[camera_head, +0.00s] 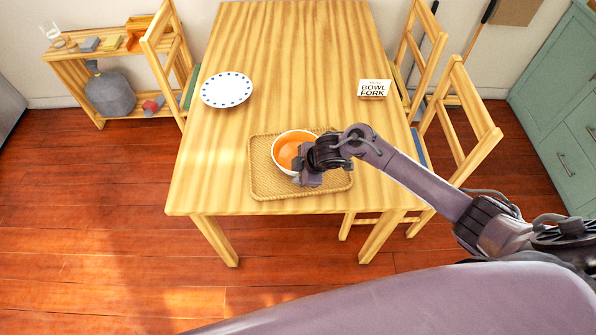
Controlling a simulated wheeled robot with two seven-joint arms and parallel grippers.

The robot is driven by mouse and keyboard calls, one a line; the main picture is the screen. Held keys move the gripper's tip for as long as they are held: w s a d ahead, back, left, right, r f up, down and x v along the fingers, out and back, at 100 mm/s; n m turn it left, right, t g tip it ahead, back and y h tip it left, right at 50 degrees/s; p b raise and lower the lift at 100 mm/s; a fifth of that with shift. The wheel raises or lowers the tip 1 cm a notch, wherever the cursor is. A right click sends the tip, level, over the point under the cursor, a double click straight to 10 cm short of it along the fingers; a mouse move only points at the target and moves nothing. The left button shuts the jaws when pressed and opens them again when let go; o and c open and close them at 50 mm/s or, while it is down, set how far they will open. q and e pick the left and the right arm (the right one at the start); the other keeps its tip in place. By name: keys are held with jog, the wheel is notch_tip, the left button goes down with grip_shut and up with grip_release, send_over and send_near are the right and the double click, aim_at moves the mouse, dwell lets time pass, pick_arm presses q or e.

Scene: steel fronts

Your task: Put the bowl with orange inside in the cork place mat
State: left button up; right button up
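The bowl (287,147), white outside and orange inside, is at the near part of the wooden table. It appears upright, on or just above the tan woven-looking place mat (268,183); contact cannot be told. My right gripper (308,178) points down at the bowl's right and near side and overlaps its rim in the picture. The gripper and wrist hide that side of the bowl and part of the mat. Whether the fingers are shut on the rim cannot be seen. My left gripper is not in view.
A white plate with blue dots (227,90) lies at the table's left. A small sign reading "BOWL FORK" (374,89) stands at the right. Wooden chairs (464,130) flank the table (290,50). A low shelf (75,65) stands at far left. The table's middle is clear.

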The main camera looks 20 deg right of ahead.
jog(key=shift+o, duration=0.2)
jog(key=shift+s+r, duration=0.1)
jog(key=shift+r, duration=0.25)
jog(key=v, duration=1.1)
jog(key=shift+r, duration=0.25)
jog(key=shift+d, duration=0.1)
